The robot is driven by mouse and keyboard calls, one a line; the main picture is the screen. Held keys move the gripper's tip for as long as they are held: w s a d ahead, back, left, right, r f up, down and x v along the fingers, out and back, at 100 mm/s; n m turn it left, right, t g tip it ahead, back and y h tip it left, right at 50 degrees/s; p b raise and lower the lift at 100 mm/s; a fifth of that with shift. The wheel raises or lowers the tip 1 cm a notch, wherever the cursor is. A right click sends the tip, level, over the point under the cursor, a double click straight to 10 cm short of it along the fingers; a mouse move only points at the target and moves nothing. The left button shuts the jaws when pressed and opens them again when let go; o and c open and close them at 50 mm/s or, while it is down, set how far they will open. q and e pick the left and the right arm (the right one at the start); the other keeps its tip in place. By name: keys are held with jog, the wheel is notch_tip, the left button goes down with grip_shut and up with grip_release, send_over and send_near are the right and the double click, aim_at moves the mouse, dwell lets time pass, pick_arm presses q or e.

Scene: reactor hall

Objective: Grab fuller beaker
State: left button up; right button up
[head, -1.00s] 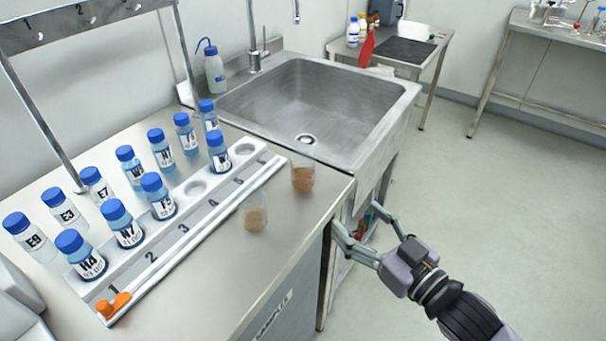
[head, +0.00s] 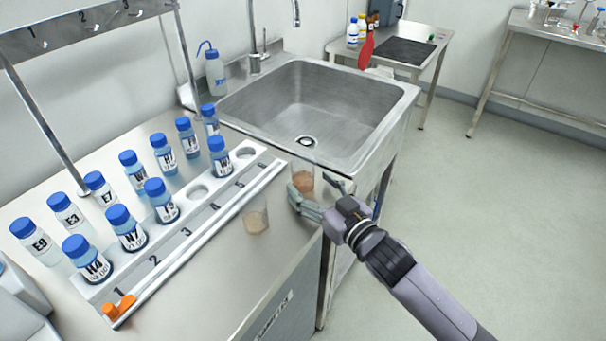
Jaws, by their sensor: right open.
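Two clear beakers with brownish contents stand on the steel counter, right of the bottle rack. The beaker nearer the sink (head: 303,179) holds a reddish-brown content that looks fuller. The other beaker (head: 255,218) stands nearer the front and holds a paler tan content. My right gripper (head: 322,192) is open at the beaker nearer the sink. One finger is at its lower left front and the other to its right, partly covering it. I cannot tell whether the fingers touch it. My left gripper is not in view.
A white rack (head: 200,230) with several blue-capped bottles lies along the counter, an orange piece (head: 119,306) at its near end. A steel sink (head: 310,110) is just behind the beakers. A wash bottle (head: 214,72) stands at the sink's left corner.

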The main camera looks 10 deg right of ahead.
jog(key=shift+x, duration=0.95)
jog(key=shift+s, duration=0.1)
jog(key=c, duration=1.3)
jog(key=shift+r, duration=0.1)
